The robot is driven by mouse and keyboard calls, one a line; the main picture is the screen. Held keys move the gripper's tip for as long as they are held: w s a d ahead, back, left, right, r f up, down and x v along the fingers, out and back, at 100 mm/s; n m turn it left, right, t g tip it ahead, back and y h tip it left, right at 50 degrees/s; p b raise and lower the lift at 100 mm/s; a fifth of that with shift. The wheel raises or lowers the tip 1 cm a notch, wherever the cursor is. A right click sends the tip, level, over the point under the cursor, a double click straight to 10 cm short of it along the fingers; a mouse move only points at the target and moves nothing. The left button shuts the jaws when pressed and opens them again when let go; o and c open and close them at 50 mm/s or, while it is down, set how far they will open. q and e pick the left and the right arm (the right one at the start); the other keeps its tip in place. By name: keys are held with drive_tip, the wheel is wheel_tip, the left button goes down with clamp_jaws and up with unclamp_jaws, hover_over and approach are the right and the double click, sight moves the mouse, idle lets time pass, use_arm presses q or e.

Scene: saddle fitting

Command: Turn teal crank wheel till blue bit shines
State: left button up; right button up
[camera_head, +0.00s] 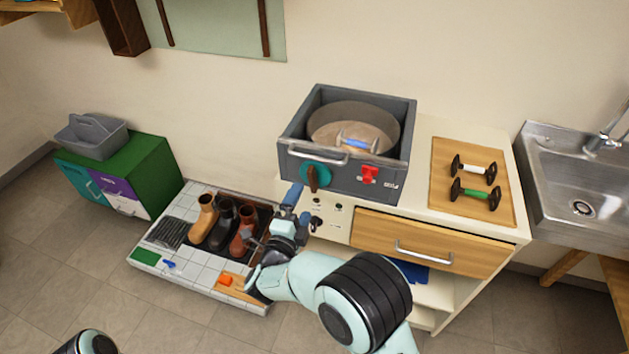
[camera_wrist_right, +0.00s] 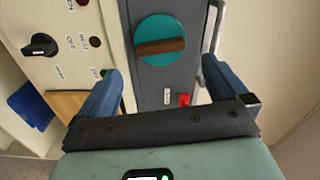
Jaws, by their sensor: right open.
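The teal crank wheel (camera_head: 316,173) is on the front left of a grey open-topped box (camera_head: 385,182). It carries a brown bar handle, near upright in the head view. In the right wrist view the wheel (camera_wrist_right: 158,28) lies ahead, between the fingers, with its bar (camera_wrist_right: 160,46) across it. A pale blue bit (camera_head: 355,143) shows on the round drum (camera_head: 352,112) inside the box; I cannot tell if it is lit. My right gripper (camera_head: 296,205) is open and empty, below and left of the wheel, apart from it. My left gripper is out of view.
A red switch (camera_head: 369,175) and a metal bar handle (camera_head: 318,154) sit on the box front. Black knobs (camera_wrist_right: 40,45) are on the cabinet face below. Boots (camera_head: 222,224) stand on a low platform at left. A tray with dumbbells (camera_head: 475,168) lies right of the box.

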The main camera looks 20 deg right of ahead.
sight(311, 183)
drive_tip(key=p+x, duration=0.1)
drive_tip(key=x, duration=0.8)
drive_tip(key=shift+w+d, duration=0.1)
drive_tip(key=c, duration=0.7)
